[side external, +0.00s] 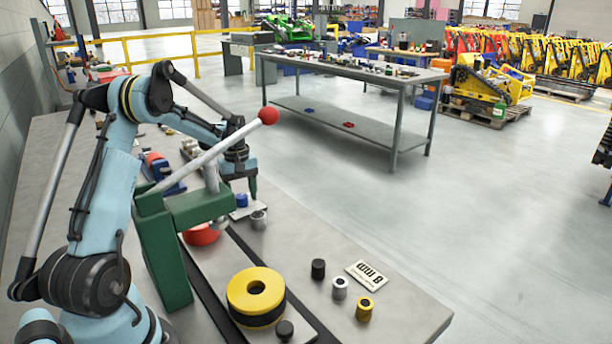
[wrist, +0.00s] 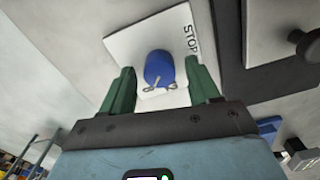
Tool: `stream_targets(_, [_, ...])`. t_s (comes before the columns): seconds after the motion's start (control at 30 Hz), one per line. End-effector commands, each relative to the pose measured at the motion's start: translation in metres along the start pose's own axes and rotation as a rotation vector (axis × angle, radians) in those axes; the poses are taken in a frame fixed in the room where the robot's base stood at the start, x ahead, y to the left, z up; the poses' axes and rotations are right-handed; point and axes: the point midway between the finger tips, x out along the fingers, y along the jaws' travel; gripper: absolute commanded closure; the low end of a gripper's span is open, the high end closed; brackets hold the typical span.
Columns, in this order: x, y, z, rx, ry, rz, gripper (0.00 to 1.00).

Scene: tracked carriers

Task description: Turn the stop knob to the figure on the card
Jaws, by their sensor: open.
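The stop knob (wrist: 158,66) is a blue round knob on a white plate (wrist: 124,43) marked STOP. My gripper (wrist: 160,72) is open, with one green finger on each side of the knob and gaps between. In the side external view my gripper (side external: 252,187) points down at the plate, and the knob (side external: 241,200) shows partly beside it. The white card (side external: 367,275) lies on the bench at right; its print looks upside down and seems to read 8 mm.
A green lever press (side external: 165,245) with a red-balled handle stands in front of my gripper in the side external view. A yellow and black ring (side external: 256,294) and several small cylinders (side external: 340,288) stand on the bench.

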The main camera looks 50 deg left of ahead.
Motion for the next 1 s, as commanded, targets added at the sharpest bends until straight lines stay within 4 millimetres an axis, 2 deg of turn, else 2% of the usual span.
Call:
stream_targets(0.17, [-0.023, 0.000, 0.000, 0.000, 0.000, 0.000, 0.39])
stream_targets(0.4, [-0.072, 0.000, 0.000, 0.000, 0.000, 0.000, 0.39])
stream_targets(0.6, [-0.103, 0.000, 0.000, 0.000, 0.000, 0.000, 0.39])
stream_targets(0.8, [-0.117, 0.000, 0.000, 0.000, 0.000, 0.000, 0.39])
stream_targets(1.0, [-0.118, 0.000, 0.000, 0.000, 0.000, 0.000, 0.39])
